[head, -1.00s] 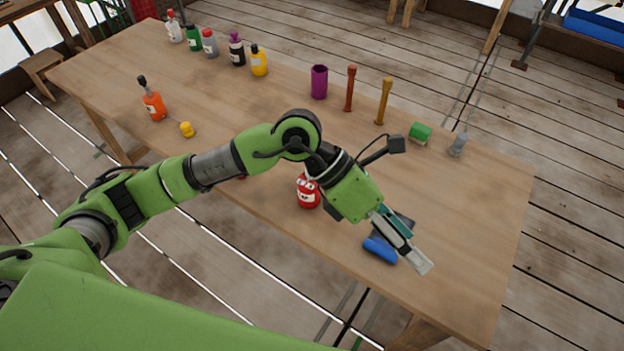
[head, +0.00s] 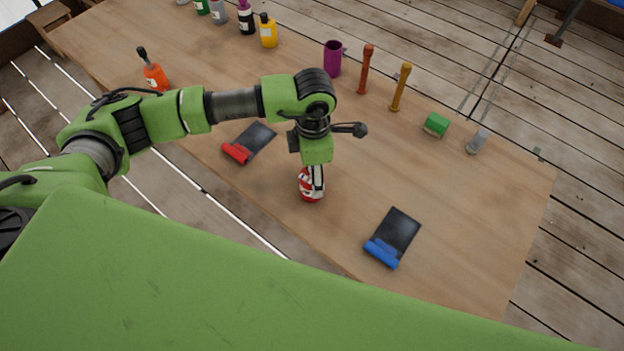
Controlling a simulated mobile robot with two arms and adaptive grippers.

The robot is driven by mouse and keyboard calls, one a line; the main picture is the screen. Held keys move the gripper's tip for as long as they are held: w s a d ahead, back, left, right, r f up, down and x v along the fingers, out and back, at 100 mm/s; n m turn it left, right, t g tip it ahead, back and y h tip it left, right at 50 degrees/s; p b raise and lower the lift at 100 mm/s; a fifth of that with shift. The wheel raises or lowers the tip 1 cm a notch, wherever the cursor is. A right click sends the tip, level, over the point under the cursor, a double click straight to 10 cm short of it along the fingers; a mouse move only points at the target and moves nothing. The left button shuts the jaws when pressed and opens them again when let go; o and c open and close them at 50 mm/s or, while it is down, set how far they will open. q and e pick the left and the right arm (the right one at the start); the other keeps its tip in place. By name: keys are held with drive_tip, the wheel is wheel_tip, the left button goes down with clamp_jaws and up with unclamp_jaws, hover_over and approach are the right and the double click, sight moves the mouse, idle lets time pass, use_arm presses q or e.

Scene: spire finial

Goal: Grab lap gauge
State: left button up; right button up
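I cannot tell for sure which thing is the lap gauge. A tool with a blue grip and a flat dark plate (head: 398,232) lies near the table's front right. A similar tool with a red grip and dark plate (head: 255,137) lies left of my arm. My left gripper (head: 316,192) points down at a red bottle with a white label (head: 306,188) and partly covers it. Its fingers are seen edge-on, so their opening and any contact with the bottle are unclear. My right gripper is out of view.
An orange bottle (head: 155,76) stands at the left, and a yellow bottle (head: 268,32) is in the back row. A purple mug (head: 333,60), two upright handles, a green block (head: 436,124) and a grey piece (head: 478,142) line the far edge. The table's right end is clear.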

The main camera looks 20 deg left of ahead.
use_arm(q)
drive_tip(key=shift+s+f+p, duration=0.2)
drive_tip(key=shift+f+p, duration=0.3)
drive_tip(key=shift+f, duration=0.05)
wheel_tip(320, 180, down, 4)
drive_tip(key=shift+s+a+r+p, duration=0.1)
drive_tip(key=shift+s+r+p, duration=0.1)
drive_tip(key=shift+p, duration=0.6)
drive_tip(key=shift+w+f, duration=0.1)
drive_tip(key=shift+f, duration=0.3)
drive_tip(key=c, duration=1.3)
drive_tip(key=shift+o, duration=0.2)
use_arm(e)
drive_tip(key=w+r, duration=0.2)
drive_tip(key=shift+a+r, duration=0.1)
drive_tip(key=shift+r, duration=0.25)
